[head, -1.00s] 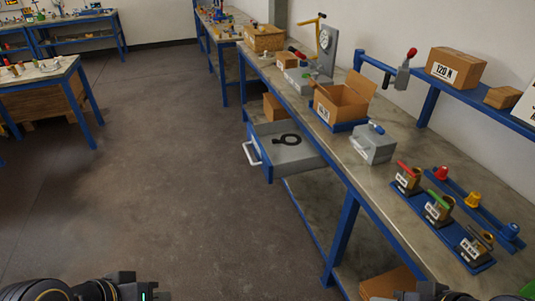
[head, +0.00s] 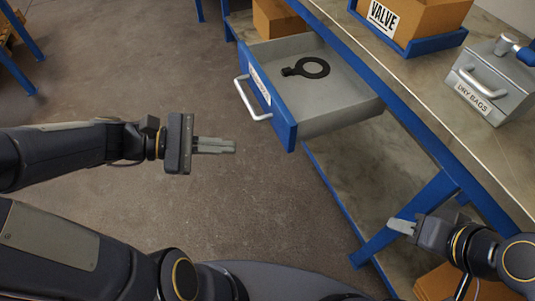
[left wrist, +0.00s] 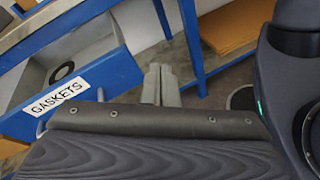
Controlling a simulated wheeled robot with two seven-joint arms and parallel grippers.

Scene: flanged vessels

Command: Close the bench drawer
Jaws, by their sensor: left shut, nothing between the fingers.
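The bench drawer (head: 340,110) stands pulled out of the bench, its blue front (head: 272,108) and pale bar handle (head: 251,99) facing left over the floor. In the left wrist view the blue front (left wrist: 105,77) bears a GASKETS label. My left gripper (head: 234,146) is shut and empty, in front of the drawer and apart from it, below the handle in the picture. Its fingers (left wrist: 161,72) also show in the left wrist view. My right gripper (head: 392,224) is at lower right by the bench leg; its finger gap is unclear.
The bench top (head: 420,85) holds a VALVE carton (head: 420,18) in a blue tray and a grey DRY BAGS box (head: 490,85). A blue bench leg (head: 405,215) and lower shelf (head: 370,165) are below. Cartons sit underneath. Floor left of the drawer is clear.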

